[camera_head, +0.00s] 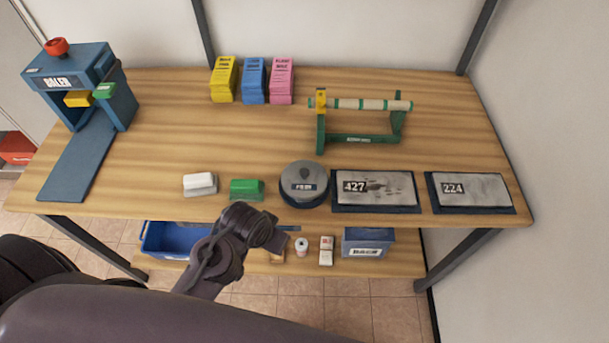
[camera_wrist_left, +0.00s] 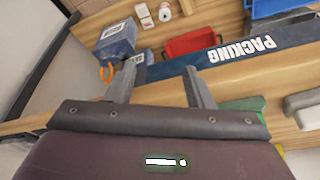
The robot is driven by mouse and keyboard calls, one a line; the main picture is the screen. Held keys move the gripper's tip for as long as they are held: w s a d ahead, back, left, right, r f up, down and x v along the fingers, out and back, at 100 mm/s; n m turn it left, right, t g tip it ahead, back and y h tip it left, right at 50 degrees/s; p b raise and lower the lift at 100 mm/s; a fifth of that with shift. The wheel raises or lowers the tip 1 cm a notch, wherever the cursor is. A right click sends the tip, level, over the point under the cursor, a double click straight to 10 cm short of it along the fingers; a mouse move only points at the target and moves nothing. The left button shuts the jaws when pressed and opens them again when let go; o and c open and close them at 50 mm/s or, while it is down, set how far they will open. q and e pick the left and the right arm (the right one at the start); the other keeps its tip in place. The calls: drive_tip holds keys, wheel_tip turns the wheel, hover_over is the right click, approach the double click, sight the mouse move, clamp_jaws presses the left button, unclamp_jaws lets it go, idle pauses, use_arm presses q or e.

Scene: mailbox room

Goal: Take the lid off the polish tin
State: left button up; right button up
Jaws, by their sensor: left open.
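The polish tin (camera_head: 304,184) is a round, dark-sided tin with a grey lid on it, standing near the front edge of the workbench (camera_head: 260,140). It does not show clearly in the left wrist view. My left gripper (camera_head: 284,238) is in front of the bench edge, below and slightly left of the tin, and apart from it. In the left wrist view its two fingers (camera_wrist_left: 160,85) are spread with nothing between them. My right gripper is in neither view.
A green block (camera_head: 246,189) and a white block (camera_head: 200,184) lie left of the tin. Plate 427 (camera_head: 375,190) is close on its right, with plate 224 (camera_head: 470,191) beyond. A green roller stand (camera_head: 360,138) is behind. A lower shelf holds a blue bin (camera_head: 165,240).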

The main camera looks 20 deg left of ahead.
use_arm(q)
drive_tip(key=w+d+r+t, duration=0.1)
drive_tip(key=w+r, duration=0.1)
drive_tip(key=w+d+r+m+t, duration=0.1)
drive_tip(key=w+d+r, duration=0.1)
drive_tip(key=w, duration=0.1)
drive_tip(key=w+d+r+h, duration=0.1)
drive_tip(key=w+d+r, duration=0.1)
drive_tip(key=shift+w+d+r+t, duration=0.1)
drive_tip(key=shift+w+t, duration=0.1)
drive_tip(key=shift+t, duration=0.2)
drive_tip(key=w+d+r+m+t+h, duration=0.1)
drive_tip(key=w+d+r+m+h, duration=0.2)
drive_tip(key=w+d+r, duration=0.35)
drive_tip(key=g+y, duration=0.2)
drive_tip(key=g, duration=0.2)
approach(304, 171)
drive_tip(key=d+f, duration=0.1)
drive_tip(key=x, duration=0.6)
drive_tip(key=shift+w+a+f, duration=0.15)
drive_tip(key=shift+a+f, duration=0.2)
drive_tip(key=shift+w+d+f, duration=0.15)
drive_tip(key=shift+w+f, duration=0.05)
drive_tip(key=shift+f, duration=0.25)
clamp_jaws()
drive_tip(key=shift+r+t, duration=0.15)
drive_tip(key=shift+t, duration=0.15)
